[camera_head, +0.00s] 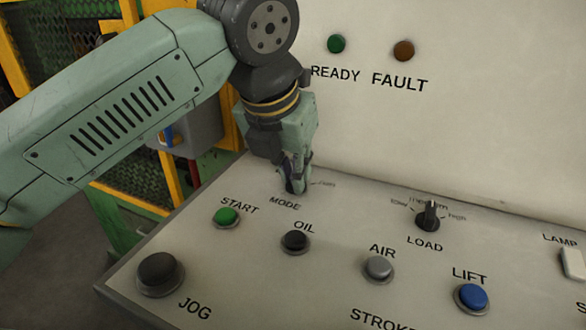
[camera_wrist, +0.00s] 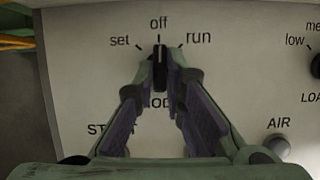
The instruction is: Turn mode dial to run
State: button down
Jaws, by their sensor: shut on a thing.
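The mode dial (camera_wrist: 160,66) is a dark knob with a light pointer line, seen between my fingertips in the wrist view. Its labels read set on the left, off at the top and run (camera_wrist: 198,38) on the right. The pointer stands upright toward off. My gripper (camera_head: 295,188) reaches down to the panel above the MODE label in the head view, and it also shows in the wrist view (camera_wrist: 161,75). Its two fingers are shut on the dial, one on each side. In the head view the fingers hide most of the dial.
The sloped panel carries a green START button (camera_head: 227,216), a dark OIL button (camera_head: 296,241), a grey AIR button (camera_head: 379,267), a blue LIFT button (camera_head: 472,297), a large JOG button (camera_head: 160,273) and the LOAD dial (camera_head: 428,217). An upright panel with READY and FAULT lamps (camera_head: 403,50) rises behind.

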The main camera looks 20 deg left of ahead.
jog(key=m, duration=0.2)
jog(key=m+h, duration=0.1)
jog(key=m, duration=0.1)
jog(key=shift+a+h, duration=0.2)
jog(key=shift+h, duration=0.1)
jog(key=shift+w+a+m+g+h, duration=0.1)
jog(key=shift+m+g+h, duration=0.25)
jog(key=shift+m, duration=0.8)
jog(key=shift+w+a+m+g+h, duration=0.1)
jog(key=shift+m+g+h, duration=0.25)
jog(key=shift+m, duration=0.8)
jog(key=c, duration=1.7)
grip_release()
jog(key=shift+o, duration=0.2)
jog(key=shift+r, duration=0.15)
jog(key=v, duration=1.2)
